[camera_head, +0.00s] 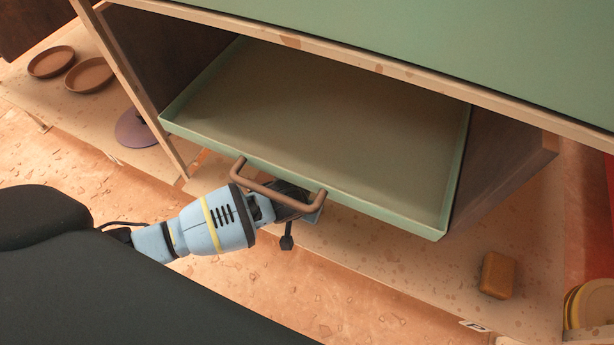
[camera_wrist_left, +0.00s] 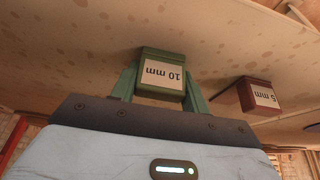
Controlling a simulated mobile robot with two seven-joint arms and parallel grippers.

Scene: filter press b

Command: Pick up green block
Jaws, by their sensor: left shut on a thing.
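The green block (camera_wrist_left: 161,75), with a white "10 mm" label, sits between the two green fingers of my left gripper (camera_wrist_left: 160,88) in the left wrist view. The fingers are shut on its sides. In the head view my left gripper (camera_head: 292,203) reaches in under the front of the green drawer, below its handle. The fingertips and the block are hidden there by the drawer. My right gripper is not in view.
A dark red block (camera_wrist_left: 258,96) labelled "5 mm" stands just right of the green block. The empty drawer (camera_head: 330,115) is pulled out, its brown handle (camera_head: 275,188) above my left gripper. A brown block (camera_head: 497,275) lies at the right; two brown dishes (camera_head: 89,75) are far left.

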